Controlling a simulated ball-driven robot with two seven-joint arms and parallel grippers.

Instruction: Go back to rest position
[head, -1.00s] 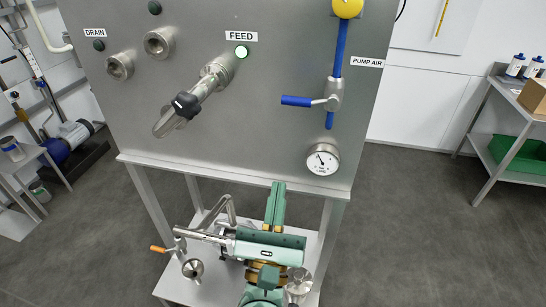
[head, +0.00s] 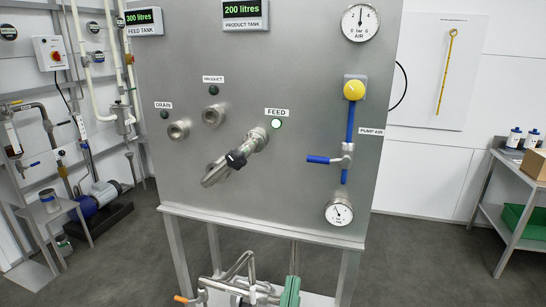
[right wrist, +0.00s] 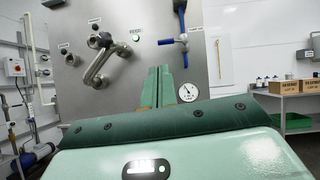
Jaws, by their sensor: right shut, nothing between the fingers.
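My right gripper (head: 291,286) is at the bottom edge of the head view, in front of the steel cabinet's lower frame. Only the upper part of its green fingers shows there. In the right wrist view, its two green fingers (right wrist: 157,88) stand side by side, pressed together, with nothing between them. They point towards the steel cabinet and appear apart from it. My left gripper is not in view.
The steel cabinet (head: 290,190) carries a feed pipe (head: 225,165), a blue-handled pump air valve (head: 330,160) and gauges. Steel pipework (head: 238,285) is below it. A side table (head: 500,215) stands at right. Grey floor (head: 425,250) is clear between.

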